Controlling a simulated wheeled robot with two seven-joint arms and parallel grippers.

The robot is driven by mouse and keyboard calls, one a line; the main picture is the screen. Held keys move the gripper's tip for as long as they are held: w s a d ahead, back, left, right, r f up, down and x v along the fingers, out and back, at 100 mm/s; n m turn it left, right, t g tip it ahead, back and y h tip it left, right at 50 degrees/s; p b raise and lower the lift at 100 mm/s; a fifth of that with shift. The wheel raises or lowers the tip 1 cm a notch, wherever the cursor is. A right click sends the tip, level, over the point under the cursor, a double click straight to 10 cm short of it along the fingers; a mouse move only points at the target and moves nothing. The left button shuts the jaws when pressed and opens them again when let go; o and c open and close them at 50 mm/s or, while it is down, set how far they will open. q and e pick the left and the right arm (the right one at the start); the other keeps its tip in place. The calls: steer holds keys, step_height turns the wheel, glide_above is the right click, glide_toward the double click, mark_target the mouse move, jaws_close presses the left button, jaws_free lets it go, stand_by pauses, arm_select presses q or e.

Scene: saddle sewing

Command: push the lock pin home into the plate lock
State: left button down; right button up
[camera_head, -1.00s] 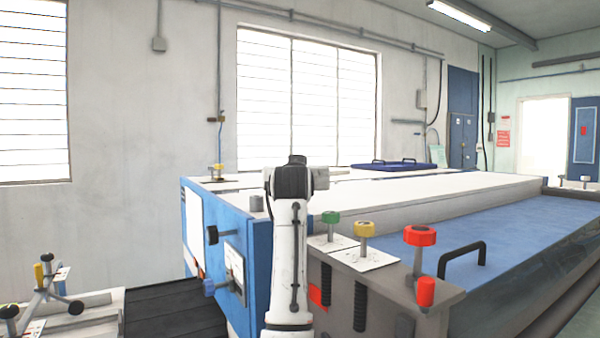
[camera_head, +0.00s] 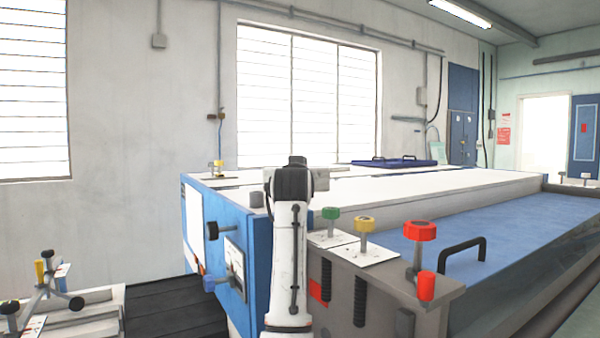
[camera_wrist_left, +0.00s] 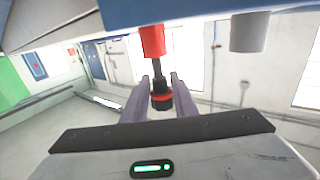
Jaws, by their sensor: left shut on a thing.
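In the left wrist view, my left gripper (camera_wrist_left: 160,88) is shut with its two fingers on either side of a black pin (camera_wrist_left: 161,101) with a red ring, which I take to be the lock pin. A red cylinder (camera_wrist_left: 152,40) with a dark rod below it stands in line just above the pin in the picture. I cannot tell how deep the pin sits or which part is the plate lock. In the head view, my arm rises at the middle, and its gripper is hidden. My right gripper is in neither view.
The blue and white machine (camera_head: 256,230) fills the middle and right. Green (camera_head: 330,213), yellow (camera_head: 365,224) and red (camera_head: 419,231) knobs stand on its near edge, with a black handle (camera_head: 463,250) behind. A stand (camera_head: 45,285) is at lower left. In the wrist view, a grey cylinder (camera_wrist_left: 249,32) hangs right of the pin.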

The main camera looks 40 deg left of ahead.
arm_select(q)
steer(key=shift+f+b, duration=0.8)
steer(key=shift+f, duration=0.9)
steer(key=c, duration=1.4)
jaws_free()
steer(key=shift+o, duration=0.2)
steer(key=b+v, duration=0.2)
steer(key=v, duration=0.7)
steer(key=shift+s+d, duration=0.1)
steer(key=shift+d, duration=0.05)
steer(key=shift+s+d, duration=0.3)
steer(key=shift+s, duration=0.1)
